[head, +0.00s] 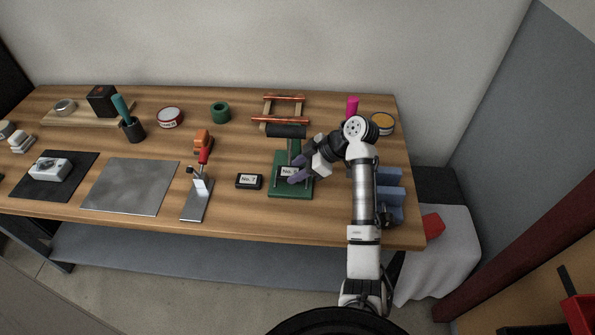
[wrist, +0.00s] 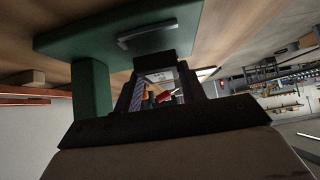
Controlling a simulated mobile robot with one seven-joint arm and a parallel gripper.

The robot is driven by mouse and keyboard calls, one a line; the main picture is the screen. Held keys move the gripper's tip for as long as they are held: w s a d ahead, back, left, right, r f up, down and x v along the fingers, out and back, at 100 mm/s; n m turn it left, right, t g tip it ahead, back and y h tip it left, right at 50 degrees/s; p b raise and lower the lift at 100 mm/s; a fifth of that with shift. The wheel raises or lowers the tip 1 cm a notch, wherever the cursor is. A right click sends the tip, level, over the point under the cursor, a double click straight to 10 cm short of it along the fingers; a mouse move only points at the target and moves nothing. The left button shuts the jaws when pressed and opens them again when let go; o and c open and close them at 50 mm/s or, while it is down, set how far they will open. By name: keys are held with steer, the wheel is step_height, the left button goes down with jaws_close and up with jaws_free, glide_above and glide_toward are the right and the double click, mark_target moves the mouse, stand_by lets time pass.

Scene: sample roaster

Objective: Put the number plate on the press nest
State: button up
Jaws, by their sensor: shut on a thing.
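A dark number plate (head: 288,171) with a white "No." label is between the purple-grey fingers of my gripper (head: 298,171), which is shut on it. The plate is over the base of the green press (head: 291,191), in front of its column. I cannot tell whether it touches the nest, which the plate and fingers largely hide. In the wrist view, the dark plate (wrist: 165,62) shows at the fingertips, close to the green press base (wrist: 90,40). A metal guide (wrist: 148,33) stands out from that base. A second dark plate, labelled "No. 7" (head: 249,182), lies on the table left of the press.
A red-handled toggle clamp (head: 200,185) stands left of the No. 7 plate. A wooden rack (head: 281,109) is behind the press. Blue blocks (head: 391,190) are right of my arm. A grey metal sheet (head: 130,186) lies further left on the wooden table (head: 230,215).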

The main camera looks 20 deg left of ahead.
steer(key=shift+f, duration=0.9)
steer(key=shift+f, duration=0.1)
steer(key=o, duration=1.2)
steer(key=b+v, duration=0.1)
steer(key=v, duration=1.1)
steer(key=shift+b, duration=0.3)
